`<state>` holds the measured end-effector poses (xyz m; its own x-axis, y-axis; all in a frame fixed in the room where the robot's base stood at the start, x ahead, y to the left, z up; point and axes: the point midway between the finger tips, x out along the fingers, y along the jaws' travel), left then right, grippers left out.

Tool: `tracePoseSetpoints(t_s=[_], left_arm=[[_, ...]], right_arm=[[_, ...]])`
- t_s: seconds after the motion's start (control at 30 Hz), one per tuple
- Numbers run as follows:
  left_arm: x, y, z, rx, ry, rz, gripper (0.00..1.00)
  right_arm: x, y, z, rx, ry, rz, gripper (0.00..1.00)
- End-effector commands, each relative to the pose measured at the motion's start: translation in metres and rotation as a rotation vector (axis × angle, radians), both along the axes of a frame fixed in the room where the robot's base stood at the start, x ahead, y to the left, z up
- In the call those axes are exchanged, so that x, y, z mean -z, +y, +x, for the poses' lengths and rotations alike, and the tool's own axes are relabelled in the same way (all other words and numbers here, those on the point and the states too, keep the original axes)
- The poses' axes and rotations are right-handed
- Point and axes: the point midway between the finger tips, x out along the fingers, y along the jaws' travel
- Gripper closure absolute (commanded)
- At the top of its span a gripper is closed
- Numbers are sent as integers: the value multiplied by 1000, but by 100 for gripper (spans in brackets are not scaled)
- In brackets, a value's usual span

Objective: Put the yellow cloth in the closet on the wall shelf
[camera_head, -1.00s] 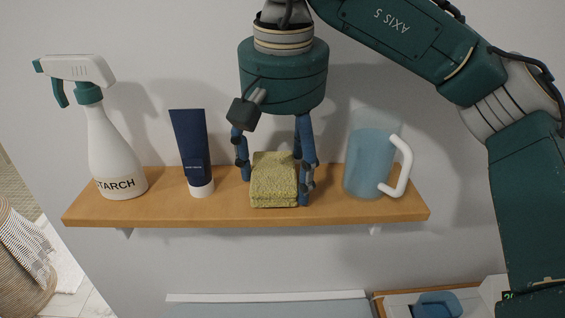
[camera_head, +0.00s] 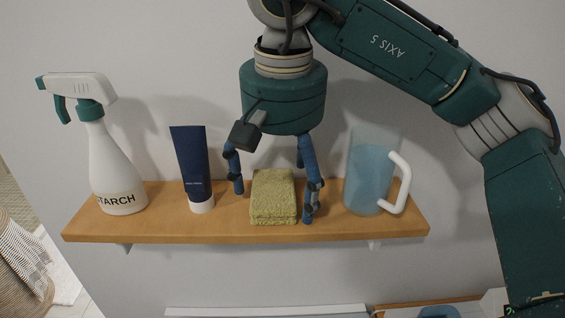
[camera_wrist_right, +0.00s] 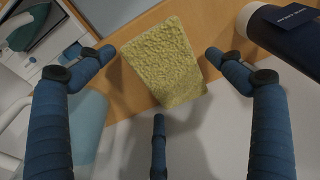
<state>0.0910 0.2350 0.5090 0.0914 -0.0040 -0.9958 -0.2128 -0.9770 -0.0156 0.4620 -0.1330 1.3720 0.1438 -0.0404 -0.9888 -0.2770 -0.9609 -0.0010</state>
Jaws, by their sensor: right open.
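The yellow cloth (camera_head: 273,197), a folded textured block, rests on the wooden wall shelf (camera_head: 160,227) between a dark blue tube and a blue pitcher. My right gripper (camera_head: 273,203) is open, with its blue fingers spread on either side of the cloth. Small gaps show between the fingers and the cloth. In the right wrist view the cloth (camera_wrist_right: 163,65) lies between the spread fingertips of the gripper (camera_wrist_right: 158,54), apart from them, with a third finger below. My left gripper is not in view.
On the shelf, a white starch spray bottle (camera_head: 113,170) stands far left, the dark blue tube (camera_head: 193,165) left of the gripper, and the pitcher (camera_head: 370,178) close to its right. The wall is right behind. A striped woven basket (camera_head: 22,265) is low at left.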

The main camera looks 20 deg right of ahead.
Motion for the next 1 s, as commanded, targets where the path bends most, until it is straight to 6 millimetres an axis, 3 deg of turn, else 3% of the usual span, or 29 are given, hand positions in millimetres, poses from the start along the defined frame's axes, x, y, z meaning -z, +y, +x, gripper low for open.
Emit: tracePoseSetpoints(t_s=[0.53, 0.7, 1.0], left_arm=[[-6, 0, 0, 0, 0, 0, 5], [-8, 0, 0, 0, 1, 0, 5], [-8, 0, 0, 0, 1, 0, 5]], right_arm=[[-103, 4, -14, 1, -4, -2, 8], [-117, 5, -16, -1, -2, -2, 8], [-119, 5, -17, -1, 0, -1, 8]])
